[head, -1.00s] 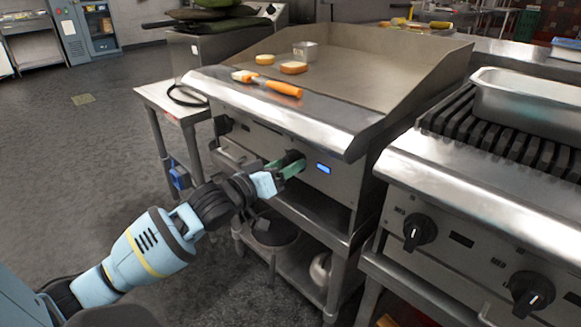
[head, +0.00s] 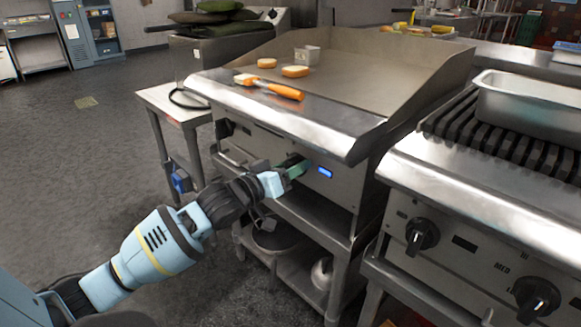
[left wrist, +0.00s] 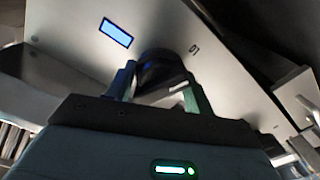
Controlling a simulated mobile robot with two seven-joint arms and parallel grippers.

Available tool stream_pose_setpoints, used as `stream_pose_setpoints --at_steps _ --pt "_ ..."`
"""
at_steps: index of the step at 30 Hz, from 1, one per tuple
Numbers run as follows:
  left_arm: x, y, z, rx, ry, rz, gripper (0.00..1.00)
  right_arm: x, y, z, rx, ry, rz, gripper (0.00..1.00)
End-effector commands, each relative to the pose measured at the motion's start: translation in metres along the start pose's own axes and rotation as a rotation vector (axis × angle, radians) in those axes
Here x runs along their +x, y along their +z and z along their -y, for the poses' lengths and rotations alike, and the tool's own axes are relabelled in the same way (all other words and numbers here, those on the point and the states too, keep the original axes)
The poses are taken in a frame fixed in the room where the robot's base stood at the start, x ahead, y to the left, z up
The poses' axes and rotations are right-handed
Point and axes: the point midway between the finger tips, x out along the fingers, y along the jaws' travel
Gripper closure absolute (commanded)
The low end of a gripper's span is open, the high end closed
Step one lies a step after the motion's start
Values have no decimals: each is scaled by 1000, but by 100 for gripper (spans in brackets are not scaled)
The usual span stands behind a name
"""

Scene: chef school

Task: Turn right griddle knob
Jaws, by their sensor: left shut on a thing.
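The griddle (head: 360,80) stands in the middle of the head view, with a blue-lit display (head: 325,172) on its front panel. The right griddle knob (head: 291,160) is a black knob just left of that display, partly hidden by my gripper. My left gripper (head: 297,169) is at the knob with its green fingers closed around it. In the left wrist view the dark knob (left wrist: 160,72) sits between the two fingers (left wrist: 160,85), with the blue display (left wrist: 115,33) to its upper left. The left griddle knob (head: 224,127) is further left on the panel. My right gripper is out of view.
On the griddle are an orange-handled tool (head: 284,91), bun pieces (head: 295,71) and a small metal container (head: 307,53). A charbroiler with black knobs (head: 422,234) stands at right. A steel side table (head: 160,97) is at left. Open floor lies left.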

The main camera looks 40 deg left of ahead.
Motion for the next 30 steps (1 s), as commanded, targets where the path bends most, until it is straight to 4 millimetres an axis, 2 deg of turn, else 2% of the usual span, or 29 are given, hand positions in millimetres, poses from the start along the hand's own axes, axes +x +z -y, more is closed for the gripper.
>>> stream_pose_setpoints --at_steps 8,21,30 --pt "0 -3 -2 102 1 -1 70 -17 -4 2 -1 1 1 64" --pt "0 -4 -4 488 1 -2 70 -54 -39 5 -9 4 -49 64" --pt "0 -1 -4 757 2 -2 70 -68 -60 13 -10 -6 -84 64"
